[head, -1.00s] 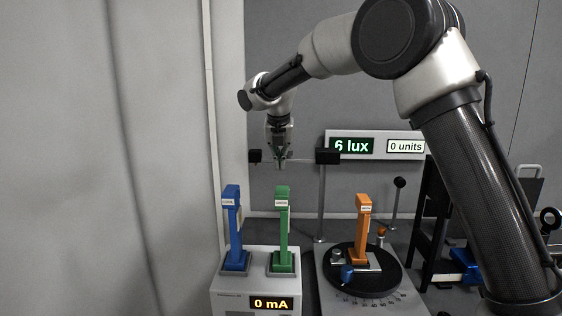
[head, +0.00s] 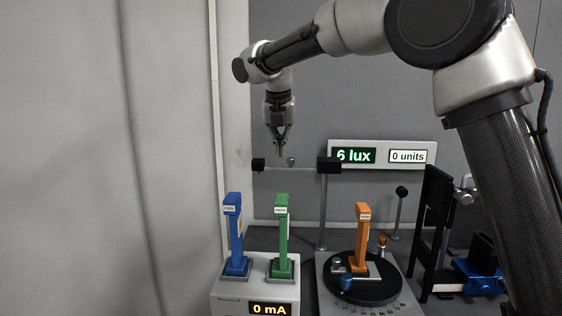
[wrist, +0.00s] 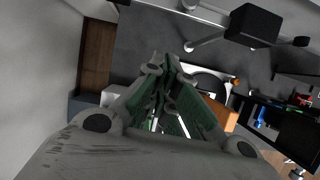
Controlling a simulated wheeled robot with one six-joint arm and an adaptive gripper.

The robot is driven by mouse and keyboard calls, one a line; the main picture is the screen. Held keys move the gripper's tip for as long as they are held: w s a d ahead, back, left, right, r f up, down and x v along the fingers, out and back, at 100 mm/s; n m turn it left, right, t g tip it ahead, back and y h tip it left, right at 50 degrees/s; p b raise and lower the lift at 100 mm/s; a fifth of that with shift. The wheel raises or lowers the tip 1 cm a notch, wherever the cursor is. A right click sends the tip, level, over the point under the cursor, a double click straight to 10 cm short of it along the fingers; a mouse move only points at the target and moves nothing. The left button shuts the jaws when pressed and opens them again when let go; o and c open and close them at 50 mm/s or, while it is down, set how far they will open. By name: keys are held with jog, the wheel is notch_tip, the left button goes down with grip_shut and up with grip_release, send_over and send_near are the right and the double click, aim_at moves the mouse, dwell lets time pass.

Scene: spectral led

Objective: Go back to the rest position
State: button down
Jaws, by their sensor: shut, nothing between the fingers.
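My gripper (head: 277,150) points down in the head view, with its fingers close together and nothing visible between them. It hangs in the air above the green lamp post (head: 282,240), near the thin horizontal bar with black end blocks. In the wrist view the green-padded fingers (wrist: 166,75) meet at their tips. My arm reaches in from the right and bends down at the wrist. Whether the fingers are in front of the bar or behind it is hard to tell.
A blue post (head: 235,240) stands beside the green one on a white box (head: 230,292) reading 0 mA. An orange post (head: 361,235) stands on a black turntable (head: 388,289). A panel (head: 382,143) reads 6 lux and 0 units. A black frame (head: 434,235) stands right. A pale wall fills the left.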

jog(key=s+d+f+m+g, duration=0.2)
jog(key=s+d+f+m, duration=0.6)
jog(key=m, duration=0.9)
jog(key=s+d+f+m+t, duration=0.1)
jog(key=s+d+m+t, duration=0.1)
jog(key=s+d+m, duration=1.5)
jog(key=s+d, duration=1)
jog(key=s, duration=0.1)
jog(key=shift+d+m, duration=0.3)
jog(key=shift+d, duration=0.05)
jog(key=shift+f, duration=0.1)
